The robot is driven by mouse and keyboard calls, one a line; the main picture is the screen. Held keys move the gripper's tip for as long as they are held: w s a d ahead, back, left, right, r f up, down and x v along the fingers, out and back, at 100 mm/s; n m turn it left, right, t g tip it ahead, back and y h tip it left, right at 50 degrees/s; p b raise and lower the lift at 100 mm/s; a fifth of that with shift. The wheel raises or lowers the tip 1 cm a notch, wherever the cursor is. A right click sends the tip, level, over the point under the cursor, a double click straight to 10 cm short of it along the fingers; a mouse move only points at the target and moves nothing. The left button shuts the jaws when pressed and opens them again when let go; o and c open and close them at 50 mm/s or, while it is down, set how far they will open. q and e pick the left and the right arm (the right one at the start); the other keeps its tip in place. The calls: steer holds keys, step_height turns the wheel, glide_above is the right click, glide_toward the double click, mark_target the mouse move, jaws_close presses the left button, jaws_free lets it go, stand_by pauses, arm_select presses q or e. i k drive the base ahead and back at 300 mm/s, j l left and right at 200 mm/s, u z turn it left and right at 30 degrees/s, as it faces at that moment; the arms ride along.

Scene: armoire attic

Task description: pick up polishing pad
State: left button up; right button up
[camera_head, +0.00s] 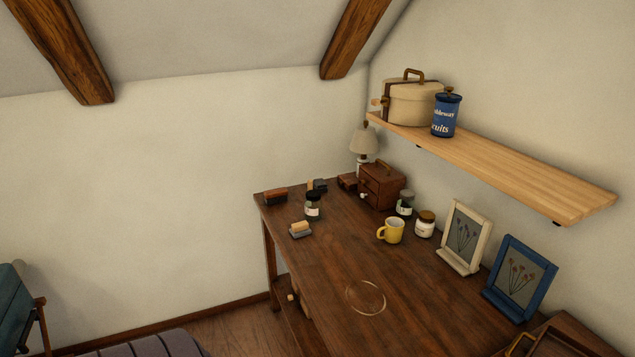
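A small grey pad with a light wooden grip (300,229) lies on the dark wooden table (330,265), near its left edge. It looks like the polishing pad. A dark block with a reddish-brown top (275,197), perhaps a brush, lies at the far left corner of the table. Another small dark block (319,186) lies behind the dark jar; it is too small to tell what it is. Neither of my grippers is in view.
A dark-lidded jar (313,208) stands just behind the pad. A yellow mug (391,231), more jars, a wooden box (382,187), a lamp (363,142) and picture frames stand along the right. A wall shelf (490,165) overhangs there. The table's front middle is mostly clear, with a ring mark.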

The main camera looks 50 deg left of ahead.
mark_target(299, 229)
steer(key=u, duration=1.75)
steer(key=i+j+u, duration=0.15)
steer(key=i+j, duration=0.05)
steer(key=i, duration=0.1)
